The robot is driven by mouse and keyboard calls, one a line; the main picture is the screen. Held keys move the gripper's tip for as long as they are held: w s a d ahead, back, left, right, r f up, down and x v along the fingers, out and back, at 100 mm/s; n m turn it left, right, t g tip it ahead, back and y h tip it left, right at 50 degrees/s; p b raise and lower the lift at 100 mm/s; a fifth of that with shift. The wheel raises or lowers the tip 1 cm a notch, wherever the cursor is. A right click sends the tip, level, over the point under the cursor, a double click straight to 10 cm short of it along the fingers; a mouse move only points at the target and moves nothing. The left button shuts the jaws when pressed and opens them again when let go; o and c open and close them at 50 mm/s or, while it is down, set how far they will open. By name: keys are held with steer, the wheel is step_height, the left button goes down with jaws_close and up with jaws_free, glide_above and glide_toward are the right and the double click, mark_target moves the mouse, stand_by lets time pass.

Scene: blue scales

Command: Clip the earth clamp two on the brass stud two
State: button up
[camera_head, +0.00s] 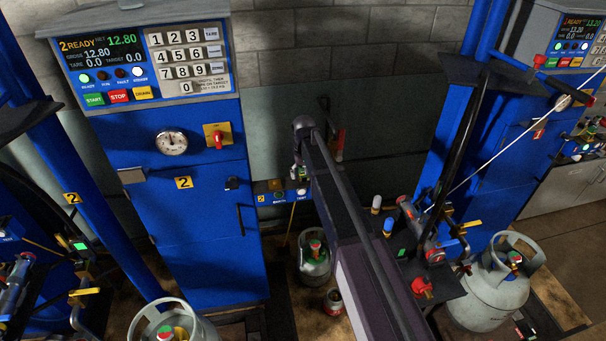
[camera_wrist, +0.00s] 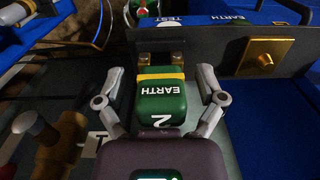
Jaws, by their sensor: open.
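The earth clamp two (camera_wrist: 162,103) is a green block with a yellow band, marked EARTH and 2, in the middle of the wrist view. Two brass pieces show at its far end, by a dark panel. My gripper (camera_wrist: 160,76) is open, with one grey finger on each side of the clamp and a visible gap on both sides. In the head view my gripper (camera_head: 299,170) is small and partly hidden by my arm.
A blue cabinet (camera_head: 195,220) marked 2 stands left of my arm. Gas cylinders (camera_head: 314,262) stand on the floor below. A brass fitting (camera_wrist: 62,152) lies at the lower left of the wrist view. A blue surface (camera_wrist: 265,125) lies below the stud.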

steer(key=shift+c, duration=0.2)
stand_by(0.3)
jaws_close()
steer(key=shift+a, duration=0.1)
steer(key=shift+r+p, duration=0.25)
steer(key=shift+p, duration=0.05)
steer(key=shift+r+p, duration=0.35)
steer(key=shift+r, duration=0.05)
steer(key=shift+r+p, duration=0.7)
steer(key=shift+r+p, duration=1.65)
steer(key=shift+f, duration=0.1)
